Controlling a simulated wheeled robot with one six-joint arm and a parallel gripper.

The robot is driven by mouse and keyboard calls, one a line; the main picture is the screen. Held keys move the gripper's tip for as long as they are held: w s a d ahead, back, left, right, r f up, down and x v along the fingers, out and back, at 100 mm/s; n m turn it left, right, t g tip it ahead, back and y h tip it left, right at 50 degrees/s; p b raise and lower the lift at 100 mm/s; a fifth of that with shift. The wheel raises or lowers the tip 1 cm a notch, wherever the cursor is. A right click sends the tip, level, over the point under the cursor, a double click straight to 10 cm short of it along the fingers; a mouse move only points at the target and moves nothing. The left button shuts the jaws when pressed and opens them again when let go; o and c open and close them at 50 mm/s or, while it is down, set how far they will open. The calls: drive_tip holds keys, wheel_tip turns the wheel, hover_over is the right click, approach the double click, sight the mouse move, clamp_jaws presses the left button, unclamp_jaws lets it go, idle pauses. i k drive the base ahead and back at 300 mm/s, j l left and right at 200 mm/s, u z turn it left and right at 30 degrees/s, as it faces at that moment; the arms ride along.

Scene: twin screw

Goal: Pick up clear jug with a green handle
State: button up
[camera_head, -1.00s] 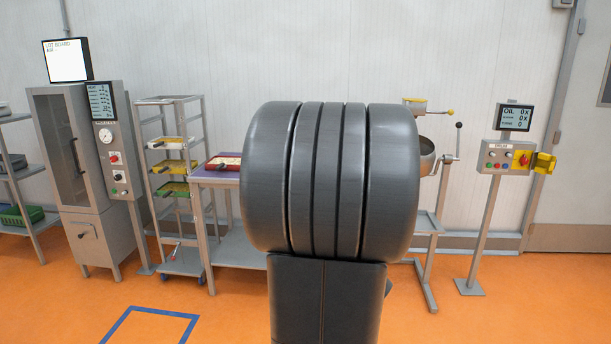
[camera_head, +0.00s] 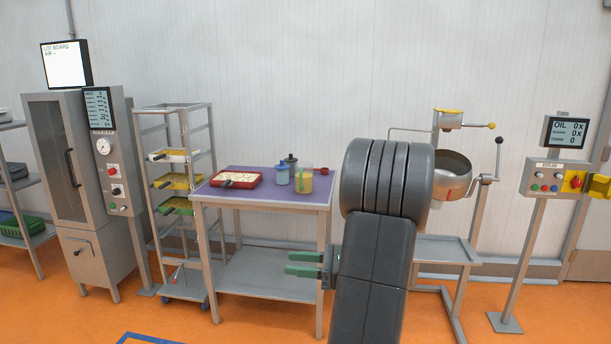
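A clear container (camera_head: 303,182) with yellowish contents stands at the right part of the purple-topped table (camera_head: 234,193). It looks like the jug, but I cannot make out a green handle on it. A small red part shows at its upper right. My gripper (camera_head: 287,263) has green fingers that point left, with a gap between them and nothing seen in it. It is in front of the table's right side, below the tabletop and apart from the container.
A blue-topped jar (camera_head: 282,175) and a dark-lidded vessel (camera_head: 291,162) stand close beside the container. A red tray (camera_head: 237,179) lies to their left. A wheeled rack (camera_head: 208,150) is left of the table; a steel pan on a stand (camera_head: 453,176) is to the right.

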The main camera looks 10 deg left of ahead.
sight(304, 171)
drive_tip(key=i+j, duration=0.1)
drive_tip(key=i, duration=0.8)
drive_tip(key=i+j, duration=0.1)
drive_tip(key=i, duration=1.7)
